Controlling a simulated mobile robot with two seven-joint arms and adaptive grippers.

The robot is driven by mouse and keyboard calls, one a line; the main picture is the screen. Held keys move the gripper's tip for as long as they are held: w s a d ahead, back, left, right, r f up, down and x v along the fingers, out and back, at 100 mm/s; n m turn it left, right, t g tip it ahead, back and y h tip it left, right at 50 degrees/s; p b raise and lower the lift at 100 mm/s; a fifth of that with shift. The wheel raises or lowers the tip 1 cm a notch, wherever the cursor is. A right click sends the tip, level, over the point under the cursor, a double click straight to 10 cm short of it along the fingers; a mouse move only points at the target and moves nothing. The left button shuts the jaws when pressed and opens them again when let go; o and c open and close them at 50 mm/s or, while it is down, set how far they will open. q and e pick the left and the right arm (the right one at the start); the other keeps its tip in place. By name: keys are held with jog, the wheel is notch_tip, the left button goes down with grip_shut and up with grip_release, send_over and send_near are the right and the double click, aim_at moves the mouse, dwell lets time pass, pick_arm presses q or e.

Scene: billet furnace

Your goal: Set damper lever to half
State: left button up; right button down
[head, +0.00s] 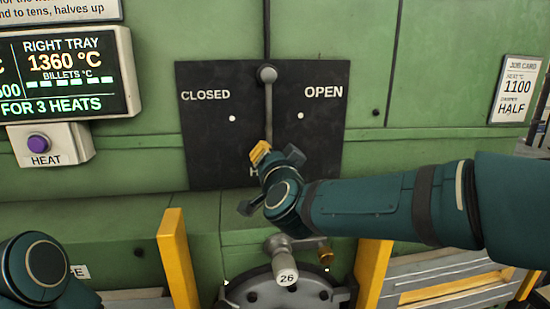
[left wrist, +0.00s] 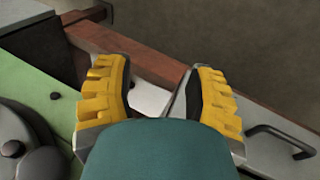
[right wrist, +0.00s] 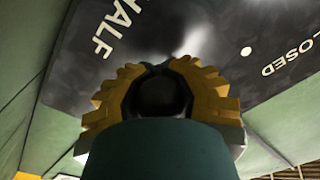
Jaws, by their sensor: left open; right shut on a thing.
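The damper lever (head: 268,115) is a grey rod on a black plate (head: 208,150) marked CLOSED at left, OPEN at right and HALF below. It runs from a round grey hub at the top almost straight down toward the HALF label, mostly hidden by my gripper in the head view. My right gripper (head: 275,158) covers the lever's lower end. In the right wrist view its yellow fingers (right wrist: 160,70) are shut around a dark round knob (right wrist: 160,95). My left gripper (left wrist: 157,92) is open and empty, away from the lever; the head view shows only its arm.
A display and a purple HEAT button (head: 39,143) are at left. Below are yellow posts (head: 180,260) and a round dark fixture (head: 290,295) with a knob marked 26. A black handle (left wrist: 280,140) shows in the left wrist view.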

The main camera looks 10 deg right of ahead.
jog(key=shift+a+f, duration=0.15)
jog(key=shift+f, duration=0.1)
jog(key=c, duration=0.5)
grip_release()
jog(key=shift+s+r, duration=0.2)
jog(key=shift+s, duration=0.05)
jog(key=shift+c, duration=0.2)
jog(key=shift+w, duration=0.1)
jog(key=s+d, duration=0.1)
jog(key=s, duration=1.1)
jog(key=shift+f, duration=0.15)
